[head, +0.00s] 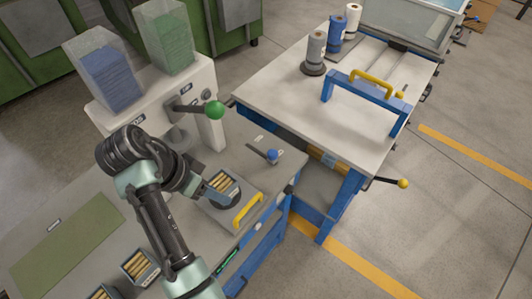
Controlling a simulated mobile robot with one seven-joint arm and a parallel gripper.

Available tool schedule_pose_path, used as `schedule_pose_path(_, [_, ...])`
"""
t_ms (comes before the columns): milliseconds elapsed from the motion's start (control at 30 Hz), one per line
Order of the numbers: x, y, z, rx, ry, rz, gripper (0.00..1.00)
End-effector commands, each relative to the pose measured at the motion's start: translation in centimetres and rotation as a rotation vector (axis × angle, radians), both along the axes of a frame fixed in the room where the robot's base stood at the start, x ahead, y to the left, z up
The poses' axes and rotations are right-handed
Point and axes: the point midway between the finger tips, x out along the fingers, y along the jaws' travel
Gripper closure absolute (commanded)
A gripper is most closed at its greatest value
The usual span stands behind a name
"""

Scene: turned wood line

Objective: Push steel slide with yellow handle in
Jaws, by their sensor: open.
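The steel slide (222,214) is a flat grey plate on the near workbench, right of my arm. Its yellow bar handle (247,209) stands at its right end, near the bench's right edge. A small tray of wooden turned pieces (223,183) sits at the slide's far side. My gripper (207,190) is over the left part of the slide, left of the yellow handle and apart from it. It is open, with nothing seen between its fingers. My wrist hides part of the slide's left end.
A white press with a green-knobbed lever (213,109) and two clear bins stands behind. A blue-knobbed lever (272,155) is just beyond the slide. More trays of wooden pieces (140,266) lie in front. A second table (290,95) has another yellow handle (371,82) on a blue frame.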

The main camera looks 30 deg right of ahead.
Motion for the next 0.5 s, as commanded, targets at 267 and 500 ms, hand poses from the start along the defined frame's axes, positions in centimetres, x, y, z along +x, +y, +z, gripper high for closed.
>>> schedule_pose_path(267, [-0.1, -0.8, -1.9, -0.001, -0.002, 0.000, 0.53])
schedule_pose_path(500, [-0.2, -2.3, -5.4, -0.001, -0.002, -0.001, 0.53])
